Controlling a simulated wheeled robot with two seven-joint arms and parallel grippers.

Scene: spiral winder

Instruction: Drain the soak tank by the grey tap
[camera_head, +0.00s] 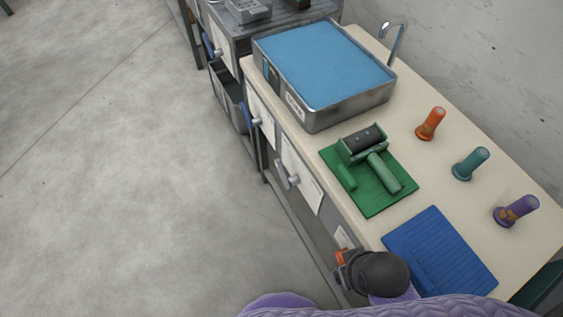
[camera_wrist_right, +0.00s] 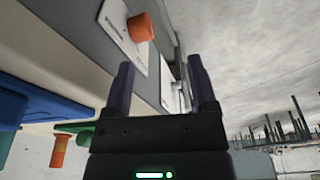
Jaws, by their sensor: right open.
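The soak tank (camera_head: 377,97) is a grey metal tray with a label on its front, holding blue liquid up near its rim, at the bench's far end in the head view. A grey tap (camera_head: 289,181) sticks out from the bench's front face, before a white card. My right gripper (camera_head: 342,271) is low beside the bench front, nearer than the grey tap and apart from it. The right wrist view shows its two fingers (camera_wrist_right: 160,78) open with nothing held. An orange knob (camera_wrist_right: 140,27) on a white card is above and left of the fingers there. My left gripper is not in view.
A green mat (camera_head: 370,204) with a green roller device, a blue mat (camera_head: 467,262), and orange (camera_head: 430,123), teal (camera_head: 471,163) and purple (camera_head: 516,211) spools are on the bench. Other handles line the front farther away. The floor (camera_head: 110,190) at left is clear.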

